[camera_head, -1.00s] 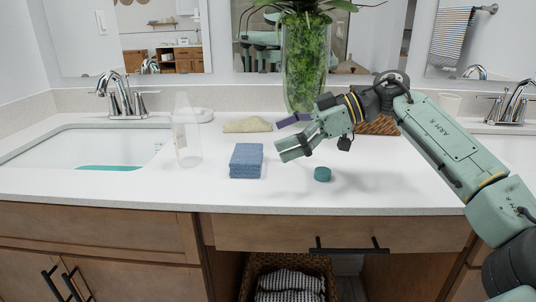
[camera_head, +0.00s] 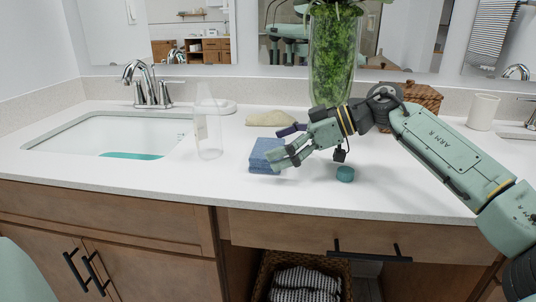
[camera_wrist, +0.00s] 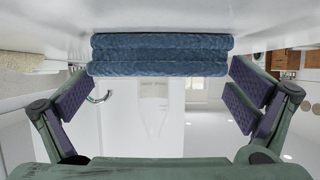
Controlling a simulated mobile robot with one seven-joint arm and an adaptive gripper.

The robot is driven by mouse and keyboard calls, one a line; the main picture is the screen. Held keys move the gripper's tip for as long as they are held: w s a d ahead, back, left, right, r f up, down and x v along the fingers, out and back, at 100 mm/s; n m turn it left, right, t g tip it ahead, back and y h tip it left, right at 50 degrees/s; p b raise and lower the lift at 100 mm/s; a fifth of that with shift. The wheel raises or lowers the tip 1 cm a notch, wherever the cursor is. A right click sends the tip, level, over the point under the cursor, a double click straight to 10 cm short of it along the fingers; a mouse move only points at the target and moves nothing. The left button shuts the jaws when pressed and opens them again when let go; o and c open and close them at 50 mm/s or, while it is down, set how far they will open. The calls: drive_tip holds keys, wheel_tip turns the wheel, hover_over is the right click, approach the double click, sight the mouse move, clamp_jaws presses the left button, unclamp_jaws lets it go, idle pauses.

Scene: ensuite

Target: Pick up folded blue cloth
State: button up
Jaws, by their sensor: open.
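The folded blue cloth (camera_head: 264,156) lies on the white counter, between the clear bottle and the teal cap. Its right part is partly hidden behind my gripper (camera_head: 279,145) in the head view. My gripper is open and empty, with its fingers reaching left toward the cloth at counter height. In the wrist view the cloth (camera_wrist: 160,54) spans the top middle as stacked layers. My open fingers (camera_wrist: 160,105) stand to either side, with the cloth just ahead of and between their tips. I cannot tell whether they touch it.
A clear bottle (camera_head: 207,130) stands left of the cloth by the sink (camera_head: 115,138). A beige cloth (camera_head: 270,118) lies behind. A teal cap (camera_head: 345,174) sits below my arm. A tall plant vase (camera_head: 333,60), a wicker box (camera_head: 418,97) and a white cup (camera_head: 482,112) stand behind.

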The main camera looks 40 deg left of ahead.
drive_tip(key=shift+s+a+f, duration=0.2)
drive_tip(key=shift+a, duration=0.15)
drive_tip(key=c, duration=0.9)
drive_tip(key=shift+o, duration=0.2)
drive_tip(key=shift+r, duration=0.1)
